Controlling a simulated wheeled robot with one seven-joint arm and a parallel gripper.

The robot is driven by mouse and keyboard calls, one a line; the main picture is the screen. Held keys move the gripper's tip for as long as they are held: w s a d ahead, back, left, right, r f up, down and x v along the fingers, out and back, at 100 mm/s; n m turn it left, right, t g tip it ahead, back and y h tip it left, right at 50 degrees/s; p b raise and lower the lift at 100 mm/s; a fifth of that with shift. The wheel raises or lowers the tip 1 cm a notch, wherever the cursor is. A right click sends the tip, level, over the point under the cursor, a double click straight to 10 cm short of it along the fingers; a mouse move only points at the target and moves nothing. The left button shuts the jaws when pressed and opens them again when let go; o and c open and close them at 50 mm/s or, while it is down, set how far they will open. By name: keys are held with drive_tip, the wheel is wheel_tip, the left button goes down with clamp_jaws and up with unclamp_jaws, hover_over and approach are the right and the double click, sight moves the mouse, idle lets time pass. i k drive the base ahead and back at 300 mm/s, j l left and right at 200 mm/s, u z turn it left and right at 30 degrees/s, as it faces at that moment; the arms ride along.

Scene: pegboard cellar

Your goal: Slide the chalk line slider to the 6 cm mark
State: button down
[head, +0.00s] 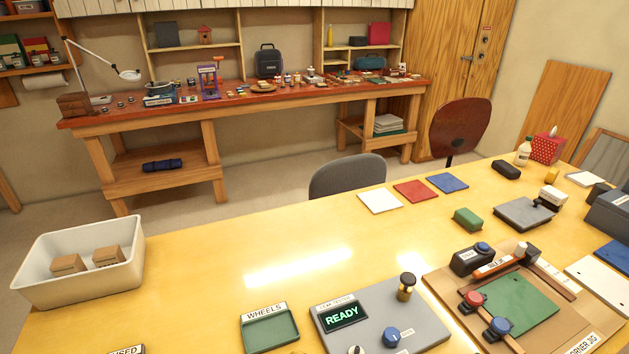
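I cannot pick out the chalk line slider or a 6 cm mark for certain; no scale is readable. At the lower right, a wooden board labelled as a corner jig (583,343) carries a green sheet (519,303) between dark strips. A red knob (473,300) and a blue knob (498,327) sit along its left side. An orange-red bar with a small unreadable label (495,266) lies at its back edge, with a dark, white-topped knob (530,253) by its right end. My gripper is not in view.
A green WHEELS tray (270,331) and a white bin with two boxes (128,272) stand left. The yellow tabletop (240,250) is clear between bin and coloured squares.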

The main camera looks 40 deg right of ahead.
sight(508, 259)
drive_tip(key=z, duration=1.55)
